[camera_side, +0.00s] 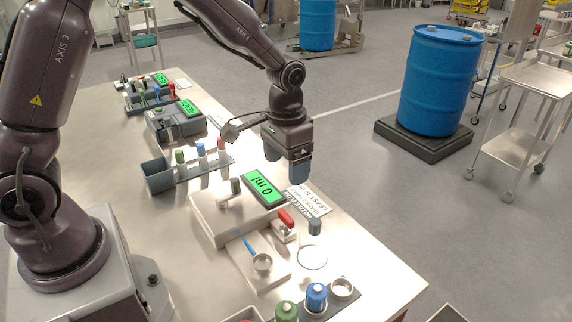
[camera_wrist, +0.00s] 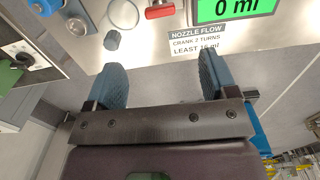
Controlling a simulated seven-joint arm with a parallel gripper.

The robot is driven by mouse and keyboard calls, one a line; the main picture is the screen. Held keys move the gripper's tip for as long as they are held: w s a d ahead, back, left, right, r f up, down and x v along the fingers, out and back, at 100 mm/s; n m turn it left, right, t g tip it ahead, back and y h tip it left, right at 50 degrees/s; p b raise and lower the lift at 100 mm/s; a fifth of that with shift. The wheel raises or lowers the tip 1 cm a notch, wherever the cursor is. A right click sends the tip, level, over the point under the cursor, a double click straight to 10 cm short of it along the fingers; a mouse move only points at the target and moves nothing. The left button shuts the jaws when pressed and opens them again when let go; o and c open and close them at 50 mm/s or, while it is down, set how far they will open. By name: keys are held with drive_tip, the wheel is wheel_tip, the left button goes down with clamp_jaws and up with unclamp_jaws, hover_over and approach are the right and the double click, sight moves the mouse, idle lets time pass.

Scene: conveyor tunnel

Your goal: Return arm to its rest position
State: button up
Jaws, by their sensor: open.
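My gripper (camera_side: 287,170) hangs above the steel table, near its far right edge, with its fingers pointing down. In the wrist view my gripper (camera_wrist: 161,63) shows two blue-grey fingers spread wide apart with nothing between them. My arm reaches out from its base at the left and bends down over the work. Below and in front of the fingers is a station with a green display (camera_side: 264,189) reading 0 ml, which also shows in the wrist view (camera_wrist: 237,8). A red handle (camera_side: 286,218) sits beside it, apart from the fingers.
The table (camera_side: 375,275) carries a rack with green, blue and red-capped bottles (camera_side: 201,150), a grey device with a green display (camera_side: 188,107), and green and blue caps (camera_side: 316,296) at the front. A blue drum (camera_side: 438,80) stands on the floor beyond. Space above the table is open.

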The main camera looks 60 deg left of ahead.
drive_tip(key=s+r+t, duration=0.5)
drive_tip(key=s+r, duration=1.1)
drive_tip(key=s, duration=0.2)
drive_tip(key=shift+s+a+r, duration=0.3)
drive_tip(key=shift+s+a, duration=0.1)
